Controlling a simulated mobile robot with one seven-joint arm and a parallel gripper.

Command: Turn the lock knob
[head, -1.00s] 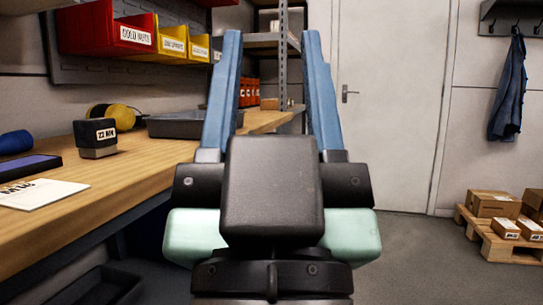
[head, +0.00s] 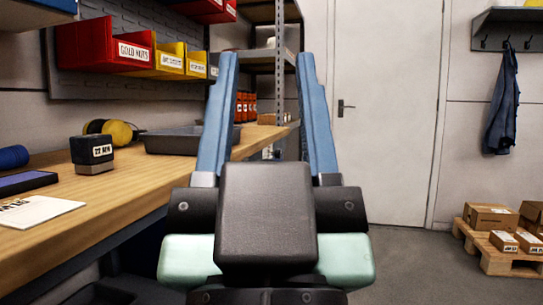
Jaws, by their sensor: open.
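No lock knob can be made out in this view. A white door (head: 385,150) stands ahead, closed, with a dark lever handle (head: 345,105) near its left edge. My gripper (head: 264,62) is in the middle of the head view, its two blue fingers spread wide and pointing forward. Nothing is between the fingers.
A wooden workbench (head: 110,205) runs along the left, holding a grey tray (head: 178,140), a dark stamp-like block (head: 92,152) and yellow ear muffs (head: 118,131). Red and yellow bins (head: 105,45) hang above. A pallet (head: 492,258) with boxes lies at right. Grey floor (head: 410,265) before the door is clear.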

